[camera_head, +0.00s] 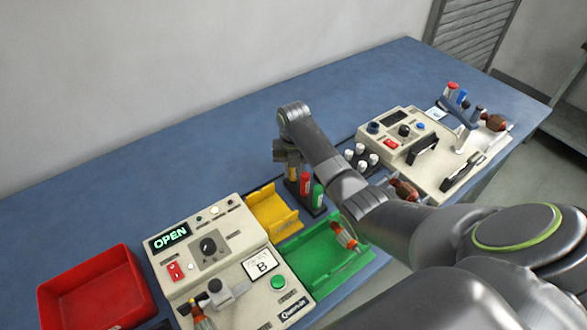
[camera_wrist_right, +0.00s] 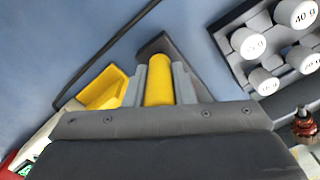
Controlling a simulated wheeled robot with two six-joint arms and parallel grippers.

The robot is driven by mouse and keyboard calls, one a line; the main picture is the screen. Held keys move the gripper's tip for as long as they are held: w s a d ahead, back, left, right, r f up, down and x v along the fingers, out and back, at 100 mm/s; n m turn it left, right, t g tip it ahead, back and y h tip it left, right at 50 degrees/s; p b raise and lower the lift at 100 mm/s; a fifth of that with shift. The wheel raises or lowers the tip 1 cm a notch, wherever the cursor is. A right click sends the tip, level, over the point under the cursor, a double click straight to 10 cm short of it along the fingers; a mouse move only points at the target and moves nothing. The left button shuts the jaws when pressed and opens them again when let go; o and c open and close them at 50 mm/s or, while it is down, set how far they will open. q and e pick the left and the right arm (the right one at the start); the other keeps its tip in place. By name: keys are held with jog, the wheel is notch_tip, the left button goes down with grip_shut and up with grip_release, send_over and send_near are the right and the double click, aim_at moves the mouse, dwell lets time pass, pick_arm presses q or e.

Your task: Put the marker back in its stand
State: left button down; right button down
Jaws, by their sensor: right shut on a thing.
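My right gripper (camera_head: 290,160) is shut on a yellow marker (camera_wrist_right: 158,80), which stands between its two grey fingers in the right wrist view. In the head view a little of the yellow marker (camera_head: 293,173) shows under the gripper. The dark marker stand (camera_head: 319,211) is right below, holding a red marker (camera_head: 305,184) and a green marker (camera_head: 318,195). The gripper is at the stand's left end, close to the red marker. Whether the yellow marker's lower end is in the stand is hidden. My left gripper is not in view.
A yellow tray (camera_head: 265,205) and a green tray (camera_head: 330,262) lie near the stand, with an armature (camera_head: 345,236) at the green one. White weights (camera_head: 361,158) stand right of the gripper. The "OPEN" tester (camera_head: 235,230) and red bin (camera_head: 90,285) are left. The back of the blue table is clear.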

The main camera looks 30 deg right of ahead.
jog(key=shift+f, duration=0.55)
jog(key=c, duration=1.1)
grip_release()
jog(key=shift+c, duration=0.2)
notch_tip(320, 180, up, 8)
jog(key=shift+r+b, duration=0.2)
jog(key=shift+b, duration=0.45)
notch_tip(320, 180, up, 7)
jog(key=p, duration=0.5)
jog(key=shift+p, duration=0.4)
jog(key=shift+r+p, duration=1.05)
jog(key=shift+p, duration=0.1)
